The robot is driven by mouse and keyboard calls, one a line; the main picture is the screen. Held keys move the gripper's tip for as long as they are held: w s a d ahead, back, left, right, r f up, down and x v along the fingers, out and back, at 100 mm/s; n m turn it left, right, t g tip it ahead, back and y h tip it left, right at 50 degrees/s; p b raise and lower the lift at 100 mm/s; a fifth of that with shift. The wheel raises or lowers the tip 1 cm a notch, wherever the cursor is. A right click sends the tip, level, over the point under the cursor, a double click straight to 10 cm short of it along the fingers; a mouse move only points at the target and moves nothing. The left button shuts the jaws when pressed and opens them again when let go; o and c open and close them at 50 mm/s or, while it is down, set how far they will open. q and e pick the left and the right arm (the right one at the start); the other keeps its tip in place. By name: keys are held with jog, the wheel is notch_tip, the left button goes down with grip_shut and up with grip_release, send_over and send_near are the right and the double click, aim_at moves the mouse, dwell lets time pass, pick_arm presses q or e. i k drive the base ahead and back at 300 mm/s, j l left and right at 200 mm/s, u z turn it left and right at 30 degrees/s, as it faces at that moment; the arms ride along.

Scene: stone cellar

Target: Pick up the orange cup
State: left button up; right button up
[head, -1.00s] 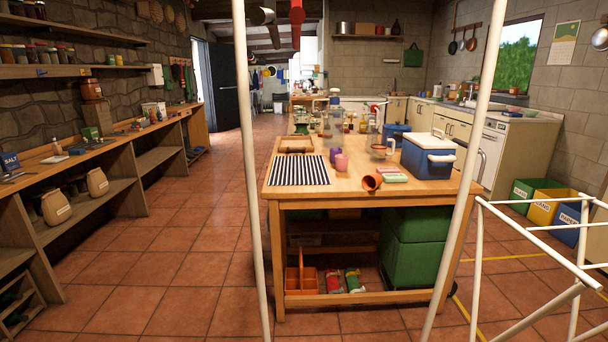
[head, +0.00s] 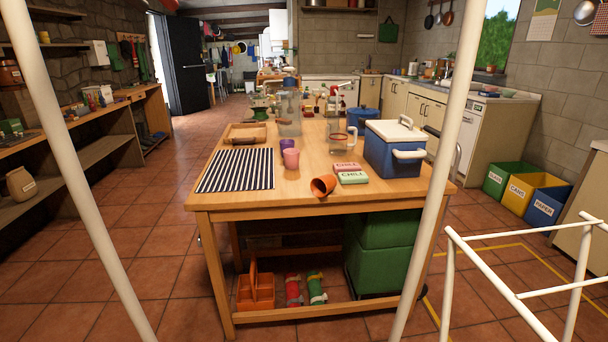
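An orange cup (head: 323,186) lies on its side near the front edge of the wooden table (head: 250,205). Its open end faces the lower left. It sits left of the green and pink packets and apart from them. Neither of my grippers shows in the head view.
A pink cup (head: 291,159), a purple cup (head: 286,145), a striped mat (head: 236,170), a green packet (head: 352,178), a pink packet (head: 346,167) and a blue cooler (head: 393,158) share the table. A white rack (head: 530,294) stands at right. Tiled floor (head: 170,230) is free at left.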

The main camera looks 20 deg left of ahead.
aim_at(320, 186)
jog(key=i+j+z, duration=0.3)
jog(key=i+j, duration=0.15)
jog(key=i+j+z, duration=0.3)
jog(key=j, duration=0.25)
jog(key=i, duration=0.1)
